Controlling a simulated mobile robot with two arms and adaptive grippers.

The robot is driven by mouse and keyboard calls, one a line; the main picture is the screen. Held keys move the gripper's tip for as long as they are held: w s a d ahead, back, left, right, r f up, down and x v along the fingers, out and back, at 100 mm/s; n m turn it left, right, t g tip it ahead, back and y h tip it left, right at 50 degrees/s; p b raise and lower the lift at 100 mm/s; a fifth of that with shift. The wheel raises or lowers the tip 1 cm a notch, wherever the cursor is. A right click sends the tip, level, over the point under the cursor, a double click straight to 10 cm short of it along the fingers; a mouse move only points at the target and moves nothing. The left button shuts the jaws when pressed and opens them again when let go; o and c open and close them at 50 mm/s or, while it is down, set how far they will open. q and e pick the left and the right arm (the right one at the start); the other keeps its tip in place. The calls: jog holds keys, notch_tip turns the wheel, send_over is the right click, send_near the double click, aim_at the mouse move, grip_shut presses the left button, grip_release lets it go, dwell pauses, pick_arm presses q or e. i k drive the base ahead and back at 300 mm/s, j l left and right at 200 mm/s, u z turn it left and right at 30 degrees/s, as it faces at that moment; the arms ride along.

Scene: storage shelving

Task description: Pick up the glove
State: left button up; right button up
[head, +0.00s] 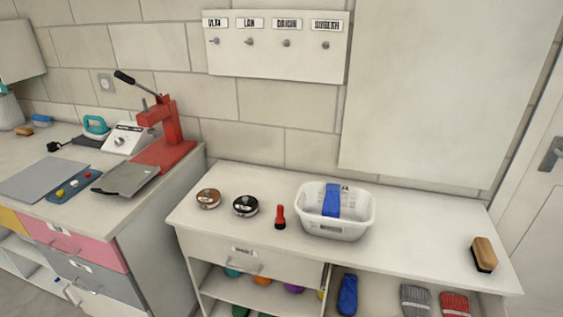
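No item shows plainly as a glove. Candidates are on the shelf under the white counter (405,249), at the bottom edge: a grey ribbed, knitted-looking item (415,300), a red and grey one (454,304) beside it, and a blue item (348,295) to their left. The bottom edge of the picture cuts off the lower parts of the grey and red ones. A blue folded item (332,200) lies over the white plastic basket (357,224) on the counter; I cannot tell what it is. Neither of my grippers is in view.
Two round tins (245,206), a red flashlight (280,217) and a wooden brush (484,254) stand on the counter. A drawer (245,263) sits under its left part. At left, another counter holds a red press (168,134). The counter between basket and brush is clear.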

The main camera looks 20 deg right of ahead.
aim_at(347, 304)
jog(key=z, duration=1.1)
jog(key=i+j+z, duration=0.15)
jog(key=k, duration=0.05)
